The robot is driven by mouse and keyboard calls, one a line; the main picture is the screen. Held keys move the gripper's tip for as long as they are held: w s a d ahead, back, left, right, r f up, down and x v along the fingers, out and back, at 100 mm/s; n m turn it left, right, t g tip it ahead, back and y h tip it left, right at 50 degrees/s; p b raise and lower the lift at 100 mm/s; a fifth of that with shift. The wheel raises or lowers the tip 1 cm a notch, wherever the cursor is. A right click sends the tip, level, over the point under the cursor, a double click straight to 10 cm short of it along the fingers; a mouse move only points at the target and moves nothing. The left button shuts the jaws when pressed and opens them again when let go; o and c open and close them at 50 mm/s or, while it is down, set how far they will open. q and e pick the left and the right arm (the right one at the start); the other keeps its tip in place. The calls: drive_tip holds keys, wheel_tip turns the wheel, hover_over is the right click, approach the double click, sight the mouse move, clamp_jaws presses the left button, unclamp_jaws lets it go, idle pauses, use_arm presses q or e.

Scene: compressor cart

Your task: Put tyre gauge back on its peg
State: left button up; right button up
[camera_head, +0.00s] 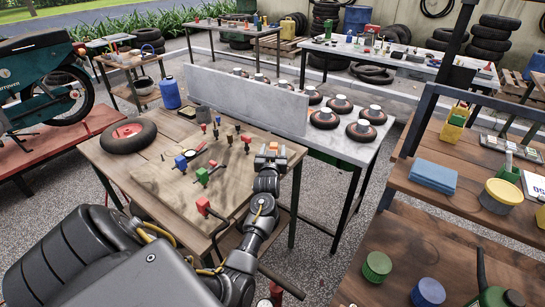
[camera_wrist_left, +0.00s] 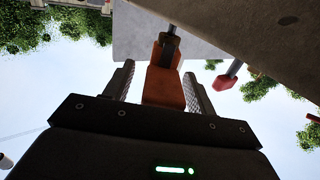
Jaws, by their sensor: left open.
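My left gripper (camera_head: 272,152) is open at the right edge of the wooden work table. An orange block-like handle (camera_head: 272,147) stands between its jaws, and I cannot tell for certain whether it is the tyre gauge. In the left wrist view the orange handle (camera_wrist_left: 165,85) sits between the two fingers, with a gap on each side. A dark collar and grey shaft join it to a surface at the top of that view. A red-ended rod (camera_wrist_left: 225,83) is beside it, apart from the fingers. My right gripper is not in view.
The wooden table (camera_head: 150,180) holds a wheel (camera_head: 128,135), blue (camera_head: 181,163) and green (camera_head: 202,175) handled pieces, and several upright red-topped pieces.

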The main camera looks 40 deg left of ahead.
use_arm(q)
drive_tip(key=v, duration=0.9)
drive_tip(key=shift+b, duration=0.35)
drive_tip(key=shift+s+d, duration=0.4)
drive_tip(key=shift+s, duration=0.1)
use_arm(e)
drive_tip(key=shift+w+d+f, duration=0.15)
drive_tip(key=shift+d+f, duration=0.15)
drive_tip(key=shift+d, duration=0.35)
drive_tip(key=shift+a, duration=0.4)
use_arm(q)
drive_tip(key=shift+r, duration=0.15)
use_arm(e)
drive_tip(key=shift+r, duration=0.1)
